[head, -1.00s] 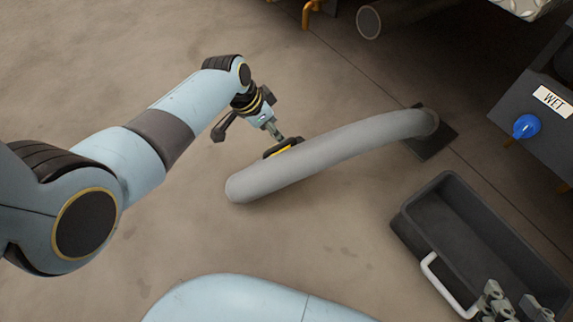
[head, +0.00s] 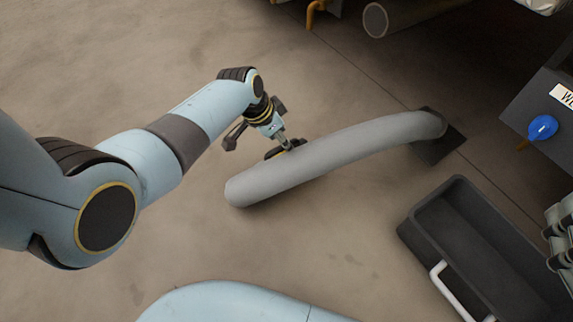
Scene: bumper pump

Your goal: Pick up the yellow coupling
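My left gripper (head: 284,143) comes down from the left arm at the upper side of a thick grey hose (head: 330,155). A small dark piece with a hint of yellow (head: 285,149) sits at its fingertips, against the hose; it may be the yellow coupling, mostly hidden by the gripper and hose. I cannot tell whether the fingers are closed on it. Grey-green jointed parts at the right edge, probably my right gripper (head: 562,235), are cut off by the frame, above the black bin's right side.
An empty black bin (head: 425,240) with a white handle (head: 458,290) stands at lower right. The hose ends at a dark floor plate (head: 437,150). A dark unit with a blue knob (head: 542,127) stands right. The left floor is clear.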

